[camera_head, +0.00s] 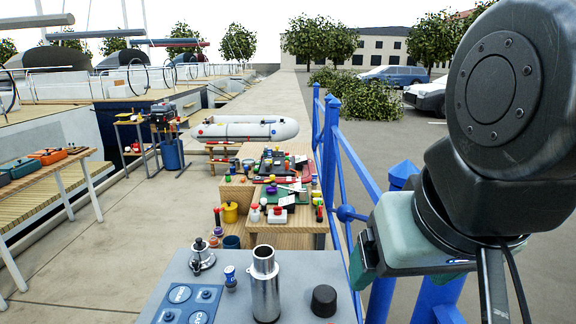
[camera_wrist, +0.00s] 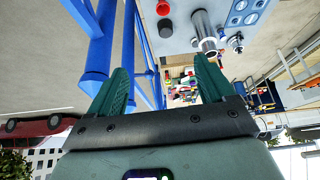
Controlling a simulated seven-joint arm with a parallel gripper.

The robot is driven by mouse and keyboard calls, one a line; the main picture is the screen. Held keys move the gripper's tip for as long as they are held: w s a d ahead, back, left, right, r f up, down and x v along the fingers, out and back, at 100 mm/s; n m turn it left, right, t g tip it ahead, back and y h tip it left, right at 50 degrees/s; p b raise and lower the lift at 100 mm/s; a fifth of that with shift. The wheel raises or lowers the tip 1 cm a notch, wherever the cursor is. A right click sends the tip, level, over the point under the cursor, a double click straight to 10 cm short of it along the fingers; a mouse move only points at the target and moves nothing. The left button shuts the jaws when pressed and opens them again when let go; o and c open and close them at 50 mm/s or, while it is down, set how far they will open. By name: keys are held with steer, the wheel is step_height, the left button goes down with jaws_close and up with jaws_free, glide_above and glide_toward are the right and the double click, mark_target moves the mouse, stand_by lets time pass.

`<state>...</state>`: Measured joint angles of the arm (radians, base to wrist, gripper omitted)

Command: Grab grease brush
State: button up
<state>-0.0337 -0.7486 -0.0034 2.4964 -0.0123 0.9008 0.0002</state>
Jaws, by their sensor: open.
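I cannot pick out the grease brush for certain in either view. Many small tools and coloured items, too small to tell apart, lie on the wooden steps (camera_head: 265,240) in the middle of the head view. My gripper (camera_wrist: 162,72) is open, with its two green fingers apart and nothing between them. In the head view my gripper (camera_head: 400,285) hangs at the right, by the blue railing, right of the grey panel (camera_head: 225,262).
A metal tube (camera_head: 265,287) and a black knob (camera_head: 324,301) stand on the panel. The blue railing (camera_head: 348,165) runs close to my gripper. A grey inflatable boat (camera_head: 245,132) lies behind the steps. A slatted bench (camera_head: 45,195) is at left.

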steer(key=c, duration=0.5)
steer(key=shift+w, duration=0.15)
steer(key=shift+c, duration=0.2)
